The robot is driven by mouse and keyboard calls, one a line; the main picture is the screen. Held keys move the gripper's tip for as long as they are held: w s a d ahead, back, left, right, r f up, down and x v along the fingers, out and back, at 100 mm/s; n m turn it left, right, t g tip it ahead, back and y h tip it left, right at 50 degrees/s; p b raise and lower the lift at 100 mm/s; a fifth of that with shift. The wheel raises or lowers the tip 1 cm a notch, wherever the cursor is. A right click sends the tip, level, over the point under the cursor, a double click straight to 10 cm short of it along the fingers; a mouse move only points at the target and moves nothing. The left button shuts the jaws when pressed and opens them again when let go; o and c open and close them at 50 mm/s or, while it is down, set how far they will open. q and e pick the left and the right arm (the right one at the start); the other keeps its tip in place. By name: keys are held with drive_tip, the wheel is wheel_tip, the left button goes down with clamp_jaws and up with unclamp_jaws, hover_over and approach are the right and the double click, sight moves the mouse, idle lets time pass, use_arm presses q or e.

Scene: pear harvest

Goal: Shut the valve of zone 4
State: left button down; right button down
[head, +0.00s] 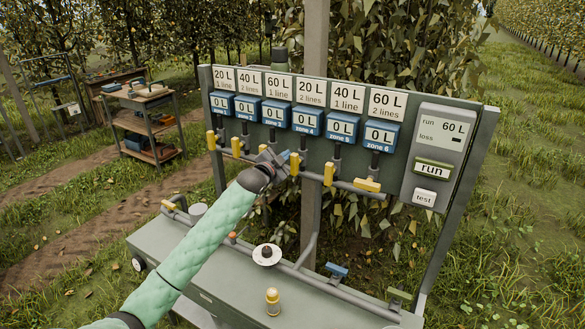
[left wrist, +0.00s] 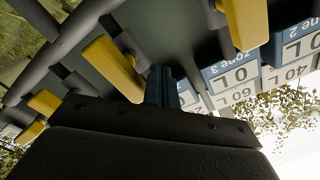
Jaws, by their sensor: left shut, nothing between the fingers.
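The zone 4 valve has a yellow handle (head: 294,163) that hangs upright, across the grey pipe, below the blue zone 4 meter (head: 306,120). My left gripper (head: 284,157) is shut and empty, just left of this handle. In the left wrist view, the closed fingers (left wrist: 165,88) are beside a yellow handle (left wrist: 110,65), which looks like zone 4's. I cannot tell whether they touch it. My right gripper is not in view.
The zone 5 handle (head: 329,174) also stands upright, close on the right. The zone 6 handle (head: 367,185) lies along the pipe. The zone 2 handle (head: 236,147) is upright. A run button (head: 432,168) is at the right. A bench (head: 215,262) stands below.

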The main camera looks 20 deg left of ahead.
sight(292, 155)
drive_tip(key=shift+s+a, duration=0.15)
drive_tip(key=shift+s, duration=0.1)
use_arm(q)
drive_tip(key=shift+r, duration=0.1)
drive_tip(key=shift+d+r+p, duration=0.4)
drive_tip(key=shift+d, duration=0.2)
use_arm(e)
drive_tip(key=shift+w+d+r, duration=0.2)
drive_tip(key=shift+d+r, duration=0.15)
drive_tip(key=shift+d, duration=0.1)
use_arm(q)
drive_tip(key=shift+s+d+r, duration=0.1)
drive_tip(key=shift+d+r, duration=0.15)
drive_tip(key=shift+d, duration=0.55)
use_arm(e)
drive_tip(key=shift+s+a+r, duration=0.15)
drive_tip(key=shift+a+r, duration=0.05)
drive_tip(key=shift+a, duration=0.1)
